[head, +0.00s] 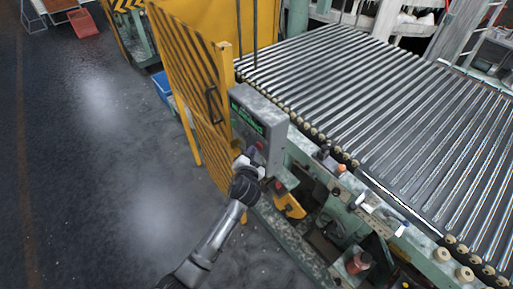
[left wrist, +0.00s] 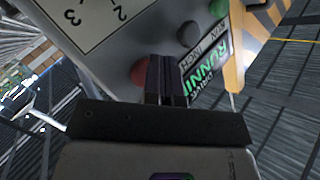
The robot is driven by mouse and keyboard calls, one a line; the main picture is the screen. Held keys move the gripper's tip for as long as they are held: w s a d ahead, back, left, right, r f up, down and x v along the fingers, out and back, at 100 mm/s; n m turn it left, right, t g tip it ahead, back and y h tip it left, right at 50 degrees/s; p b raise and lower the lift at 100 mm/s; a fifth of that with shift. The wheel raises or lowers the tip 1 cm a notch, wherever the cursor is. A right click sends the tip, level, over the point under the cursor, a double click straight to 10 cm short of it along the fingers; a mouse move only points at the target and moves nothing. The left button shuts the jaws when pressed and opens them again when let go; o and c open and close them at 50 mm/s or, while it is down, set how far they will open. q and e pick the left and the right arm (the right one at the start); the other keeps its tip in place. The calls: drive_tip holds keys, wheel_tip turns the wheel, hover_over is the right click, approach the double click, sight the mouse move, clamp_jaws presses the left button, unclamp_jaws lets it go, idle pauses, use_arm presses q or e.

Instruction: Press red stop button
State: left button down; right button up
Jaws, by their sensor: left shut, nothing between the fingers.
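The grey control box (head: 266,108) stands beside the yellow gate at the conveyor's near corner. The red stop button (left wrist: 139,72) shows on its panel in the left wrist view, partly hidden behind my finger. My left gripper (left wrist: 167,72) is shut and empty, with its fingertips right at the red button's edge; I cannot tell whether they touch it. In the head view my left gripper (head: 250,160) is in front of the lower part of the box. My right gripper is not in view.
The yellow gate (head: 190,85) stands left of the box. The roller conveyor (head: 380,100) fills the right. The dark floor (head: 90,170) is open at left.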

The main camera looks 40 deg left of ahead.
use_arm(q)
drive_tip(key=shift+s, duration=0.2)
drive_tip(key=shift+s+a+p, duration=0.25)
drive_tip(key=shift+s+p, duration=0.2)
drive_tip(key=shift+s, duration=0.2)
drive_tip(key=s, duration=0.1)
drive_tip(key=s+a+p, duration=0.1)
drive_tip(key=s, duration=0.1)
drive_tip(key=s+p, duration=0.1)
drive_tip(key=shift+s+a, duration=0.25)
drive_tip(key=shift+s, duration=0.15)
idle(0.9)
